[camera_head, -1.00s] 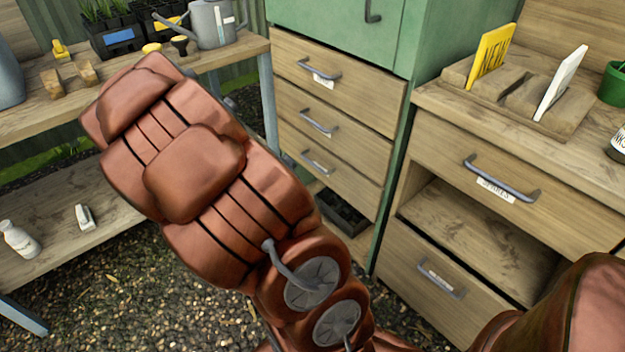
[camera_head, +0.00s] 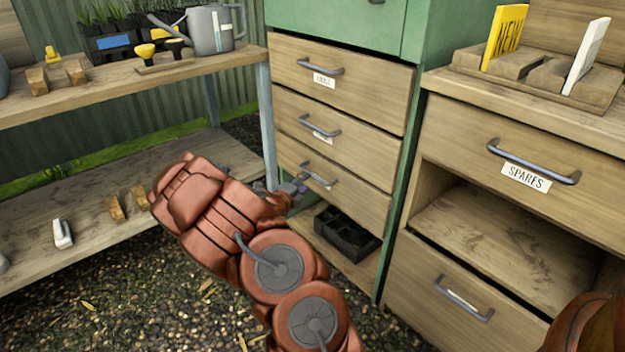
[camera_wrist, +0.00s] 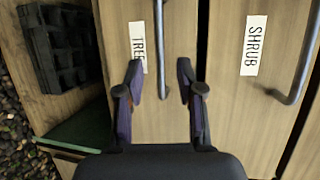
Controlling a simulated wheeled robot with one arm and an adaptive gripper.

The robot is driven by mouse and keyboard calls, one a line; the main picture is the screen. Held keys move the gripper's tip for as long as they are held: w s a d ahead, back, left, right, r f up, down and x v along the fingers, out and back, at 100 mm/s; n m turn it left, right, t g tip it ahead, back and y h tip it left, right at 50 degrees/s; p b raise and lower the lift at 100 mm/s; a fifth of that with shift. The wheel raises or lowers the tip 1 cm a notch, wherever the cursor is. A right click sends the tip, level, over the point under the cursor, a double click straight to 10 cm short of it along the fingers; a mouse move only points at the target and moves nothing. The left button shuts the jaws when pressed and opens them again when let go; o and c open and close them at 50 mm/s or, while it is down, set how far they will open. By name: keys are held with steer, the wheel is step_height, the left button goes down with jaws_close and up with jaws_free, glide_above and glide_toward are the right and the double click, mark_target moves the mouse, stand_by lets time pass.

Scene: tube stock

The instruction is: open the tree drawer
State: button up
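The tree drawer (camera_head: 350,202) is the bottom drawer of the green cabinet and looks closed. In the wrist view its front (camera_wrist: 180,120) bears a TREE label (camera_wrist: 137,42) and a metal bar handle (camera_wrist: 162,60). In the head view that handle (camera_head: 321,181) is partly behind my gripper (camera_head: 300,186). In the wrist view my gripper (camera_wrist: 160,82) is open, its two fingers on either side of the handle's near end in the picture. I cannot tell whether they touch the handle.
The shrub drawer (camera_wrist: 232,100) with its own handle lies beside it. A black cell tray (camera_head: 345,234) sits on the shelf below; it also shows in the wrist view (camera_wrist: 62,50). A bench (camera_head: 110,85) stands left and a wooden cabinet (camera_head: 480,262) with a SPARES drawer right.

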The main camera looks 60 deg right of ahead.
mark_target(312, 176)
steer(key=shift+b+x, duration=0.9)
steer(key=shift+x, duration=2.5)
jaws_close()
steer(key=shift+f, duration=0.1)
